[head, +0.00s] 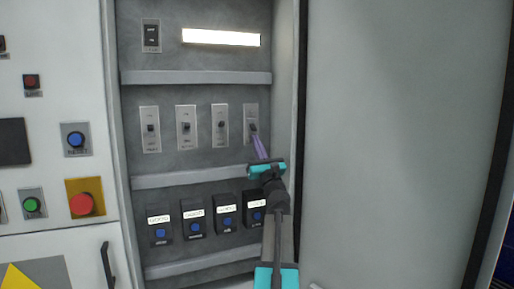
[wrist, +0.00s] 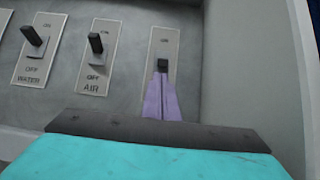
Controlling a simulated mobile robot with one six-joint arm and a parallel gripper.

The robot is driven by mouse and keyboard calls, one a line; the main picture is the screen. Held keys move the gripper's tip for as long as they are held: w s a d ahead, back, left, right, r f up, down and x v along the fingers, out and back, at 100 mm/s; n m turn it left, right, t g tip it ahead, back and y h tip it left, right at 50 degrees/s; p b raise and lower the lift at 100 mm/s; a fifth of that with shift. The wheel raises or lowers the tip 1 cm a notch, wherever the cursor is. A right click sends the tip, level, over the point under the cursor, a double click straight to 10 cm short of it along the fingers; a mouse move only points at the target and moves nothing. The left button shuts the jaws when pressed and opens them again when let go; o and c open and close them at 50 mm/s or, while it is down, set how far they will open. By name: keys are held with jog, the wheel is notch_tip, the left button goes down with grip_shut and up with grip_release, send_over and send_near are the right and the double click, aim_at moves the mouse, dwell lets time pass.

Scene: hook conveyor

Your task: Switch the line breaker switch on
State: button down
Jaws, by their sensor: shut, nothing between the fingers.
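My gripper (head: 256,137) is shut, its purple fingers together with nothing between them. It points up at the rightmost switch (head: 252,124) in the cabinet's row of switches. In the wrist view the fingertips (wrist: 161,79) are just below that switch's short dark lever (wrist: 162,63); I cannot tell whether they touch it. "ON" shows faintly at the top of its plate (wrist: 162,40), while the fingers hide the lower part and any name there. I cannot tell for sure that this is the line breaker switch, or which way its lever is set.
To its left are the AIR switch (wrist: 96,45) and WATER switch (wrist: 35,40). A shelf edge (head: 190,178) and several black boxes with blue buttons (head: 196,220) are below. The cabinet's side wall (head: 284,75) is close on the right, with an open grey door (head: 395,130) beyond.

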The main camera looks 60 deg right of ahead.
jog(key=shift+x, duration=0.8)
